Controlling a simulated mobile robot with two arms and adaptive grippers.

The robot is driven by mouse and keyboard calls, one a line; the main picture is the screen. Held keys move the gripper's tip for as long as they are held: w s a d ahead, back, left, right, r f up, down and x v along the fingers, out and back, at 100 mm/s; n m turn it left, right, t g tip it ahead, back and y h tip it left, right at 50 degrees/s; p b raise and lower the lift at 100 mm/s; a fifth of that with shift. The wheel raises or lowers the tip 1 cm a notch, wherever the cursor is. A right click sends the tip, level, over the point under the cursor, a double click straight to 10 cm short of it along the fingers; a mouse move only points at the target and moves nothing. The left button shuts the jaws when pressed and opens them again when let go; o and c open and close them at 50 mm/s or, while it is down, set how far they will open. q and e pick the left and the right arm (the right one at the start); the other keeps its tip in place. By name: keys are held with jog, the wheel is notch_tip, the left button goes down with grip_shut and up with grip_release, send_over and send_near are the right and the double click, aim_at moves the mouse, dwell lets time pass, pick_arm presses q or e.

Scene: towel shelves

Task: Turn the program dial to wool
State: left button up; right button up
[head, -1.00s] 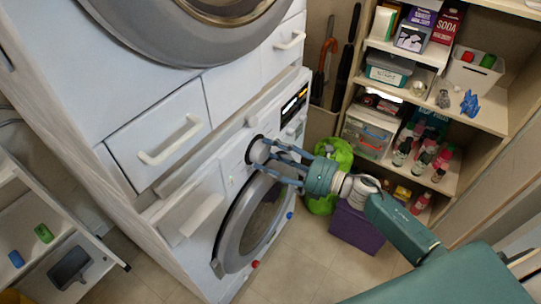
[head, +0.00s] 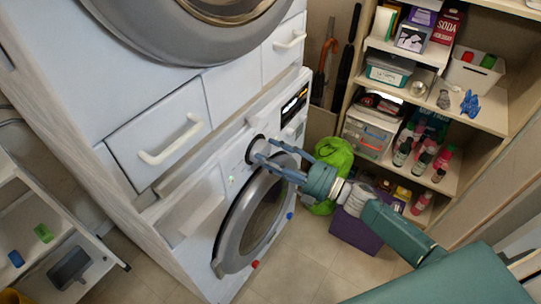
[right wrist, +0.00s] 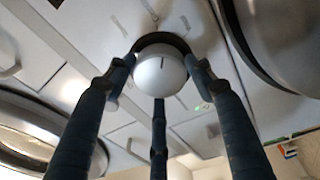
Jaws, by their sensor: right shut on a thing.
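The program dial (head: 254,149) is a round silver-white knob with a dark ring around it, on the front of the lower washing machine (head: 190,238). In the right wrist view the dial (right wrist: 160,75) faces me, and a short dark mark on its face points toward the picture's top. My right gripper (head: 264,150) is shut on the dial, with one finger at its left side, one at its right and a third below. I cannot read any program labels, so the wool position cannot be told. My left gripper is not in view.
The round washer door (head: 229,243) sits just below the dial. A drawer with a white handle (head: 171,141) is above left. A shelf with bottles and boxes (head: 490,113), a green bag (head: 335,153) and a purple box (head: 358,232) stand to the right.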

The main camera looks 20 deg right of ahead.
jog(key=m, duration=0.3)
jog(key=m+p, duration=0.1)
jog(key=m, duration=0.2)
jog(key=shift+d+t+h, duration=0.1)
jog(key=shift+t+h, duration=0.3)
jog(key=shift+f+m, duration=0.1)
jog(key=shift+m, duration=0.3)
jog(key=o, duration=1.1)
jog(key=shift+o, duration=0.2)
jog(key=shift+s+d+f, duration=0.1)
jog(key=shift+s, duration=0.2)
jog(key=v, duration=1.1)
jog(key=shift+d, duration=0.25)
